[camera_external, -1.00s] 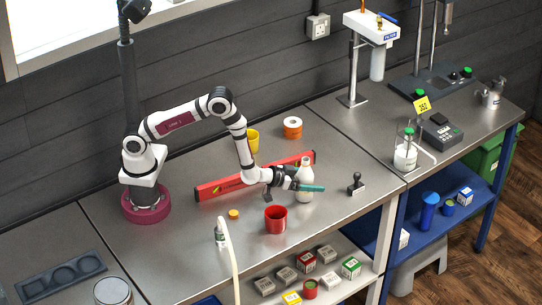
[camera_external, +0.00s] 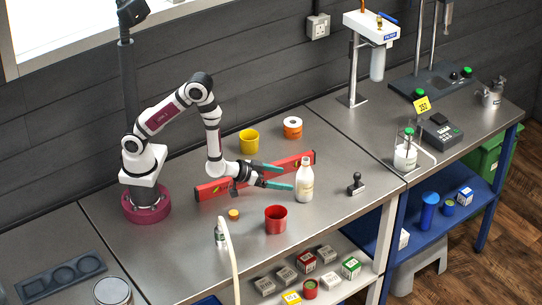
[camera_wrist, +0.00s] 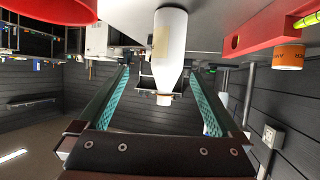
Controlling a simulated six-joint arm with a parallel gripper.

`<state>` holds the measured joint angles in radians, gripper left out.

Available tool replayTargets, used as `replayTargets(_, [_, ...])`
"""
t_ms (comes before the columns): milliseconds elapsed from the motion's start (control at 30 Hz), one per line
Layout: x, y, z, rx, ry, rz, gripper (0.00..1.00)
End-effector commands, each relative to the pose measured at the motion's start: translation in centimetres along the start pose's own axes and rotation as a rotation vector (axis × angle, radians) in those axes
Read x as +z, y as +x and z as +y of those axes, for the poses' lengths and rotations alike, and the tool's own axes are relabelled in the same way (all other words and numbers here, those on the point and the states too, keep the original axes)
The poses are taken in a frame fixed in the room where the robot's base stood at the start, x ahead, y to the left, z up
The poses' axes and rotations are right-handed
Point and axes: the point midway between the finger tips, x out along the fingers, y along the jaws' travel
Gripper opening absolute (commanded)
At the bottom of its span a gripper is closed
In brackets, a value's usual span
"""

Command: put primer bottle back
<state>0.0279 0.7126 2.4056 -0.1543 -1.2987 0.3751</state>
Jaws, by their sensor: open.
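A white bottle (camera_external: 305,183) with a pale label stands upright on the steel bench, right of my gripper. It also shows in the wrist view (camera_wrist: 170,45), ahead of and between the finger lines. I take it as the primer bottle; its label is too small to read. My gripper (camera_external: 287,178) is open, with its teal fingers pointing at the bottle from the left. The fingers (camera_wrist: 162,100) look empty. In the outside view the fingertips end just short of the bottle; whether one touches it I cannot tell.
A red mug (camera_external: 276,219) stands in front of the gripper, a small orange disc (camera_external: 234,215) to its left. A red spirit level (camera_external: 225,186) lies behind. A yellow mug (camera_external: 249,141), an orange roll (camera_external: 292,128) and a black-handled stamp (camera_external: 356,185) stand around. Bench right of the bottle is mostly clear.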

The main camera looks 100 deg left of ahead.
Motion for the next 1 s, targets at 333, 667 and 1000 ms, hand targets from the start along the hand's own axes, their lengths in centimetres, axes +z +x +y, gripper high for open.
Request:
replayTargets(333, [0.1,-18.8,2.2,0.44,0.508,-0.683,0.99])
replayTargets(667, [1.3,-32.0,-9.3,0.395,0.942,-1.04,0.99])
replayTargets(1000, [1.3,-32.2,-9.6,0.392,0.953,-1.05,0.99])
